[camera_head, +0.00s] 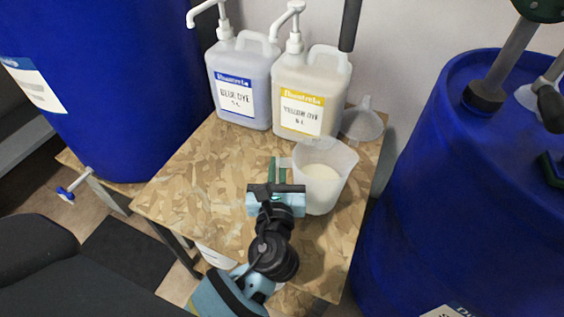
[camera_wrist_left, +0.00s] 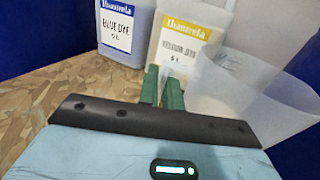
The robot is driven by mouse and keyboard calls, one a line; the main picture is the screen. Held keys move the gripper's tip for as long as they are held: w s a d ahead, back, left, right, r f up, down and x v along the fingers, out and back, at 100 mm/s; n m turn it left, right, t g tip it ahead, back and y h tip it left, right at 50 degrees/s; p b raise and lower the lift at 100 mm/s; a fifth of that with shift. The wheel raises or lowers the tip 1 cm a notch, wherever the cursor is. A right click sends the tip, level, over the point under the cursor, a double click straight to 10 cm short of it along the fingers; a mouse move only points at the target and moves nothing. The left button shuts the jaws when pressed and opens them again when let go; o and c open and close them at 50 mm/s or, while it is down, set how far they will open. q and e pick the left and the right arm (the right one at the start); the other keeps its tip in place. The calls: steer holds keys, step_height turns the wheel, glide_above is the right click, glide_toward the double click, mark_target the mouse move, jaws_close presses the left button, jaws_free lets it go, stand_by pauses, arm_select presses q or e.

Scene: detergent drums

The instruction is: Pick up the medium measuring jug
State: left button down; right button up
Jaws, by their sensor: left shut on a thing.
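The measuring jug (camera_head: 326,190) is translucent white and stands upright at the right side of the wooden table, with something cream-coloured showing inside it. It also shows at the right of the left wrist view (camera_wrist_left: 272,105). My left gripper (camera_head: 278,168) is at the jug's left side, its green fingers shut on the jug's handle. In the left wrist view the fingers (camera_wrist_left: 162,88) are close together, and the handle between them is mostly hidden. I cannot tell whether the jug's base is clear of the table. My right gripper is not in view.
A blue dye container (camera_head: 240,82) and a yellow dye container (camera_head: 310,92) with pumps stand at the table's back. A clear funnel (camera_head: 362,122) is behind the jug. Blue drums flank the table left (camera_head: 110,80) and right (camera_head: 440,200). The table's left part (camera_head: 185,180) is clear.

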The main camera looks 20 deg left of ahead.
arm_select(q)
steer(key=s+a+r, duration=0.1)
steer(key=s+a, duration=0.1)
steer(key=s, duration=1.1)
steer(key=shift+s+a+r+p, duration=0.2)
steer(key=shift+s+r+p, duration=0.1)
steer(key=shift+p, duration=0.15)
steer(key=w+a+r+m+t+h, duration=0.1)
steer(key=w+a+r+m+h, duration=0.1)
steer(key=w+r+m+h, duration=0.2)
step_height(320, 180, up, 2)
steer(key=shift+w+a+r+h, duration=0.25)
steer(key=shift+w+h, duration=0.5)
steer(key=shift+h, duration=0.45)
